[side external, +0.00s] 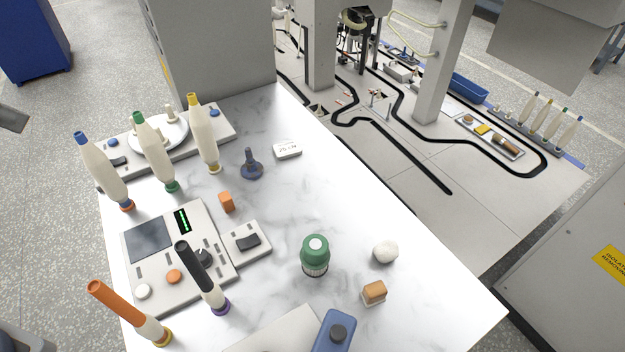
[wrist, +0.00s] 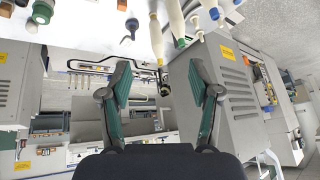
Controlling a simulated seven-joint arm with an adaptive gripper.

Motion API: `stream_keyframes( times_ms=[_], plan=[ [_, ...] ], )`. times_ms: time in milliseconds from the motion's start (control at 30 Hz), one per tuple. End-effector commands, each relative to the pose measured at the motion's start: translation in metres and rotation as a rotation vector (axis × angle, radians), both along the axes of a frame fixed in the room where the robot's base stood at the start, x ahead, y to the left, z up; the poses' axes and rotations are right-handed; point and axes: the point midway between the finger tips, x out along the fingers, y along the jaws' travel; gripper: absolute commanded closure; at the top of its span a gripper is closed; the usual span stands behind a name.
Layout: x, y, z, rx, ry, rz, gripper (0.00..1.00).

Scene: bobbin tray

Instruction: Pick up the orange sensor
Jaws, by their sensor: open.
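In the side external view a small orange block (side external: 227,202), which looks like the orange sensor, stands on the white marbled table behind the grey control panel. A paler orange-tan block (side external: 374,292) on a white base sits near the front right. My gripper (wrist: 158,92) shows in the wrist view with its two green-padded fingers wide apart and nothing between them. The table lies along the top of that upside-down view, away from the fingers. A small orange-brown patch at its top edge may be the sensor; I cannot tell. I cannot make out my gripper in the side external view.
A blue funnel-shaped piece (side external: 251,166) and tall cream bobbins (side external: 204,137) stand near the orange block.

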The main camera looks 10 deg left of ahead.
Motion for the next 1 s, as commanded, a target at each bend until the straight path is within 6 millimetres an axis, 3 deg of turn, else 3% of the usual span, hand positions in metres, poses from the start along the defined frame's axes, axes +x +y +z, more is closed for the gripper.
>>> stream_keyframes(
  times_ms=[133,267,367,500,600,700,800,1000],
  plan=[
    [0.065,-0.017,0.008,0.054,0.066,-0.128,0.38],
    [0.126,-0.04,-0.011,0.092,0.144,-0.243,0.38],
    [0.169,-0.062,-0.043,0.113,0.214,-0.328,0.38],
    [0.212,-0.095,-0.107,0.129,0.323,-0.421,0.38],
    [0.226,-0.113,-0.155,0.132,0.396,-0.46,0.38],
    [0.226,-0.126,-0.194,0.134,0.461,-0.484,0.38],
    [0.219,-0.131,-0.22,0.136,0.511,-0.498,0.38],
    [0.215,-0.134,-0.253,0.138,0.531,-0.506,0.38]
  ],
)
